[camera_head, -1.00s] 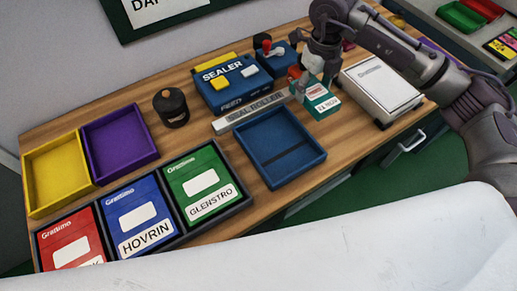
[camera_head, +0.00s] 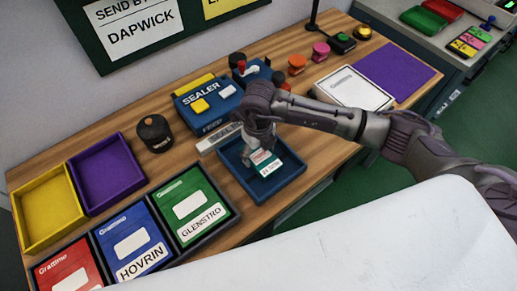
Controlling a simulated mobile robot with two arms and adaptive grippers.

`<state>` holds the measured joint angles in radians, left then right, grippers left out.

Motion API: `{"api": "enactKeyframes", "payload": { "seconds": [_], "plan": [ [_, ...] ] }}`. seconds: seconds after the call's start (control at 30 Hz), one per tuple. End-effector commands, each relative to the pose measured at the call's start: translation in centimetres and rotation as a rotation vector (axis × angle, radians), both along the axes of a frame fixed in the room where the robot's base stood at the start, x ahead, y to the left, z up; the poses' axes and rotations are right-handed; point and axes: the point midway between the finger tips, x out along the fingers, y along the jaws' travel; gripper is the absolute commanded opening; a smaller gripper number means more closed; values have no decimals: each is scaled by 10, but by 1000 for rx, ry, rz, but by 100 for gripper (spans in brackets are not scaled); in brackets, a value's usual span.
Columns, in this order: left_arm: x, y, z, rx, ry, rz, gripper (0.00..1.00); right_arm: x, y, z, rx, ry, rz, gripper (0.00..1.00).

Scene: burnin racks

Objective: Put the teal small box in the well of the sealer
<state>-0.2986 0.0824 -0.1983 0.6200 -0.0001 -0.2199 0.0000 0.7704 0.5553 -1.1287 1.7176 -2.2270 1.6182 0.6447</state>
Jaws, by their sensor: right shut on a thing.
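The teal small box (camera_head: 267,167), with a white label, is inside the outline of the sealer's blue well (camera_head: 291,184). I cannot tell whether it touches the well floor. My right gripper (camera_head: 262,151) points down over the well and is shut on the box; its fingers and wrist hide part of the box. The blue sealer (camera_head: 207,116), with yellow and white buttons, stands behind the well, and the seal roller bar (camera_head: 218,138) lies between them, partly hidden by my gripper. My left gripper is not in view.
Red, blue (camera_head: 134,243) and green (camera_head: 192,206) boxes stand in a dark rack at front left. Yellow (camera_head: 48,207) and purple (camera_head: 106,173) trays sit behind them. A black canister (camera_head: 155,134) stands left of the sealer. A white box (camera_head: 353,88) and a purple mat (camera_head: 394,72) lie to the right.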

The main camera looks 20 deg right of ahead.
Motion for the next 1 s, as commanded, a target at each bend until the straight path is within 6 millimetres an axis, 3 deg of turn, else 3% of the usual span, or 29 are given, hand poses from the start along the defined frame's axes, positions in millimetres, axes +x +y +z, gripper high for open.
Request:
{"api": "enactKeyframes", "payload": {
  "seconds": [0.33, 0.37, 0.5, 0.83, 1.0],
  "plan": [
    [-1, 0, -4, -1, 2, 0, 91, 0, 0, -5, 0, -1, 0, 34],
    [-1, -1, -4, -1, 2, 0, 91, 0, 0, -5, 0, -1, 0, 74],
    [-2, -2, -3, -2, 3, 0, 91, 0, 0, -3, 0, -1, 0, 97],
    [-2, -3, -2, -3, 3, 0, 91, 1, 0, -2, 0, -1, 0, 97],
    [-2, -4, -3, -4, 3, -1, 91, 2, 0, 9, 2, -3, 0, 97]
  ]
}}
